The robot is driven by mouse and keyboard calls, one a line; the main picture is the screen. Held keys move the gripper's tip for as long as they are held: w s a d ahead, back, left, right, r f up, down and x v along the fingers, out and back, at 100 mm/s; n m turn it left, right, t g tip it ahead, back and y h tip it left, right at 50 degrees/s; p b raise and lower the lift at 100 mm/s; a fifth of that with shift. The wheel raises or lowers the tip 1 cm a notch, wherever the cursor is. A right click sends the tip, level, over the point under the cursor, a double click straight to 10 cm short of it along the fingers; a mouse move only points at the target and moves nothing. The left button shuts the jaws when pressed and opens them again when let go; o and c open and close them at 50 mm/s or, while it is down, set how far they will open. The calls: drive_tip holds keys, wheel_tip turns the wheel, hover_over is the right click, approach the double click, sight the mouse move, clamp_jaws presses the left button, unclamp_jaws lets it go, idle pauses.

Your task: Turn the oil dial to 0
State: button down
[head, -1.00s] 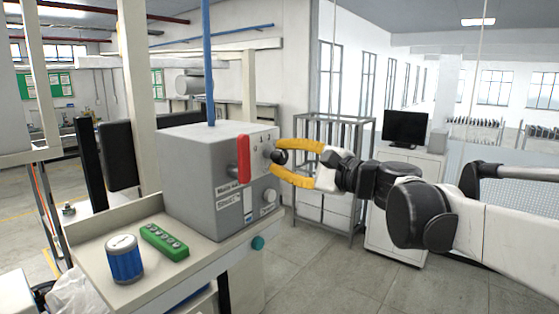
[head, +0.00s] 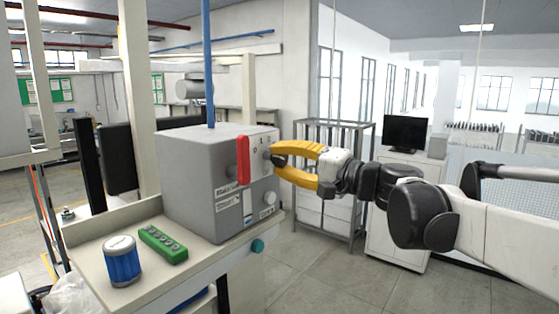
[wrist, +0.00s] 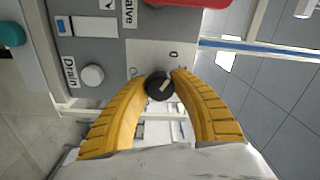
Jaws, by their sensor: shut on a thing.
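The oil dial (wrist: 158,89) is a round black knob with a light pointer mark, on the front of the grey box (head: 190,185). In the wrist view, a "0" is printed on the panel near it. My gripper (wrist: 160,79) has its two yellow fingers on either side of the dial, with the tips shut on it. In the head view, my gripper (head: 277,160) reaches the box's front from the right, and its fingertips largely hide the dial.
A red handle (head: 243,160) stands up on the box front beside the dial. A white drain knob (head: 268,198) sits lower.

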idle(0.4)
drive_tip(key=c, duration=1)
unclamp_jaws()
drive_tip(key=shift+c, duration=0.2)
drive_tip(key=v, duration=1.2)
